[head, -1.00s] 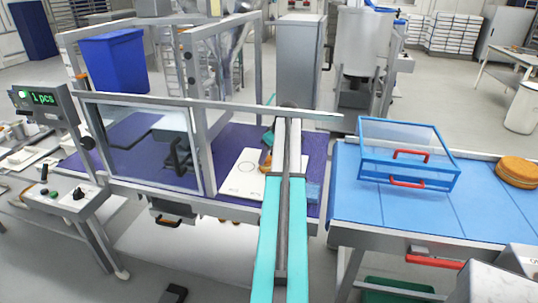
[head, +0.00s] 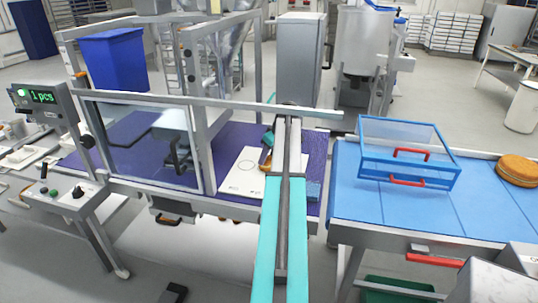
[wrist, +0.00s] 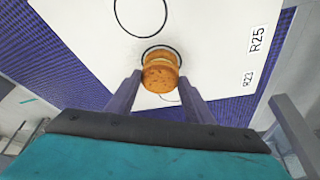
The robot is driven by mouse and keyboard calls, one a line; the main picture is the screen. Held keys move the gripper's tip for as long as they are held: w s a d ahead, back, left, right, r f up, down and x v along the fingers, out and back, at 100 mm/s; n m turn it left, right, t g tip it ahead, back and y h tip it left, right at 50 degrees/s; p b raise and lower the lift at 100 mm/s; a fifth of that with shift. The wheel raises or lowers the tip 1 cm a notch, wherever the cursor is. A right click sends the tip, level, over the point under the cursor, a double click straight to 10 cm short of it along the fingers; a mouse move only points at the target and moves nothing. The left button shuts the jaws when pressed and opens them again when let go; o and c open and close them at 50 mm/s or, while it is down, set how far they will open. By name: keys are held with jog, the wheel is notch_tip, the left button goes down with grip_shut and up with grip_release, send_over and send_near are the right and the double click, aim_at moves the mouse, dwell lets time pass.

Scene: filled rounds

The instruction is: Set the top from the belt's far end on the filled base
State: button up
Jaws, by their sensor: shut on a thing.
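My gripper (wrist: 158,85) is shut on a round orange-brown top (wrist: 160,79) in the wrist view. Behind the top's far edge shows another brown round edge with a pale band, likely the filled base (wrist: 159,54), inside a black ring on a white board (wrist: 100,40). The top overlaps it from this angle; whether they touch I cannot tell. In the head view my gripper (head: 267,148) is low over the white board (head: 243,172), and the held round is mostly hidden there.
The board lies on a purple belt (head: 225,140). A clear-windowed guard (head: 140,140) stands left of it. On the blue belt (head: 375,205) at right are a blue transparent cover with red handles (head: 405,125) and brown rounds (head: 517,168).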

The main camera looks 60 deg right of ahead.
jog(key=shift+f, duration=0.15)
jog(key=o, duration=0.8)
jog(key=shift+o, duration=2.6)
jog(key=shift+s, duration=0.1)
jog(key=shift+s+r+p, duration=0.1)
jog(key=shift+r+p, duration=1.35)
jog(key=shift+r, duration=2.05)
